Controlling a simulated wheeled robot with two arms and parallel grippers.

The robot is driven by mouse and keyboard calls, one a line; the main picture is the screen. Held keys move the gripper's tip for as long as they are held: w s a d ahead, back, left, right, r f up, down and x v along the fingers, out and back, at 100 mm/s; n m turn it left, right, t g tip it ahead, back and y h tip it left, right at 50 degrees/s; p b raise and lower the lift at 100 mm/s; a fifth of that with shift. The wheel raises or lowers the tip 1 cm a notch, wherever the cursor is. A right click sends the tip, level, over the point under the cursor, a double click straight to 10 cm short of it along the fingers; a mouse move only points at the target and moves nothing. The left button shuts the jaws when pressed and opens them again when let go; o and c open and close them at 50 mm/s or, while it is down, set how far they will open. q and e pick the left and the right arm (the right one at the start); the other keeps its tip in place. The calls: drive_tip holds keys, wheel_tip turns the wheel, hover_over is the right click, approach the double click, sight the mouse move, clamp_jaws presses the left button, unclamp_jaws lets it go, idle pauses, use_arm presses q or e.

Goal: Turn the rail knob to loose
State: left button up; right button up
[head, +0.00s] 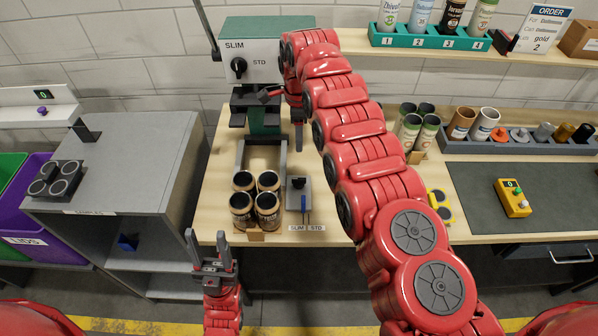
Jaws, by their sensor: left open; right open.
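A black knob (298,183) sits on a small grey block (303,200) on the bench, with a blue-topped lever in front of it and SLIM and STD labels below. No loose mark is readable there. Another black knob (239,66) is on the face of the green-and-white machine (262,62), also marked SLIM and STD. My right gripper (282,116) is open at the machine's right side, above and behind the grey block, partly hidden by my arm. My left gripper (209,238) is open and empty, fingers up, in front of the bench's left front edge.
A grey cabinet (130,150) is at the left. More cans (416,130), a can rack (515,146) and a yellow button box (513,198) are to the right.

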sight(299, 179)
wheel_tip(299, 179, down, 14)
drive_tip(key=b, duration=1.4)
drive_tip(key=shift+f, duration=0.15)
drive_tip(key=shift+a+f, duration=0.1)
drive_tip(key=shift+f, duration=1.25)
clamp_jaws()
